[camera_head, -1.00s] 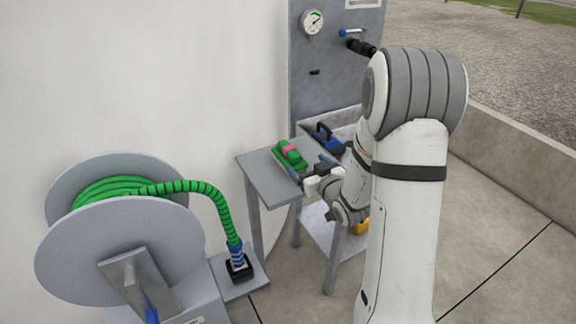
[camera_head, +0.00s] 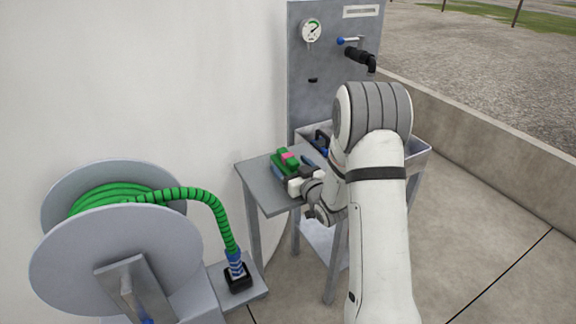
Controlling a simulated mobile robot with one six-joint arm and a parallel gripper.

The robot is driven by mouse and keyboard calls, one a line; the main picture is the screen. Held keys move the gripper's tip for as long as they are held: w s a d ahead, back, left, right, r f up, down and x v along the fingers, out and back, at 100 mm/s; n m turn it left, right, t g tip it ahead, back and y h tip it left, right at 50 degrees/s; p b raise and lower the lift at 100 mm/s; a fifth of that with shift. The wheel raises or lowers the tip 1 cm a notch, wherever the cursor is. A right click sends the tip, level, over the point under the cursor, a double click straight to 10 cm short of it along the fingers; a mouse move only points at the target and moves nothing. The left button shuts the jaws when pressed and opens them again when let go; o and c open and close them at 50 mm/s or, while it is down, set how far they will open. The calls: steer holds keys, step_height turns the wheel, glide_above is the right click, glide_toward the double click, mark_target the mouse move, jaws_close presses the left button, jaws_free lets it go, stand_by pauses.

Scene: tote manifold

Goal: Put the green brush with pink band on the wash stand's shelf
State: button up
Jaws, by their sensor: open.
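The green brush with the pink band (camera_head: 287,156) lies on the flat grey side board (camera_head: 259,185) of the wash stand, left of the basin. My gripper (camera_head: 291,168) is open at the near end of the brush, with one finger on each side of it. The gripper body hides part of the brush, so I cannot tell whether the fingers touch it. The stand's lower shelf (camera_head: 318,236) shows between the legs below; my arm covers its right part.
A blue-handled item (camera_head: 321,139) sits in the basin (camera_head: 420,152), close behind the gripper. A tap (camera_head: 362,59) and gauge (camera_head: 312,31) are on the back panel. A hose reel (camera_head: 110,245) with green hose stands at left. Open paving lies to the right.

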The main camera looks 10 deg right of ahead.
steer(key=c, duration=1.2)
steer(key=shift+r, duration=0.1)
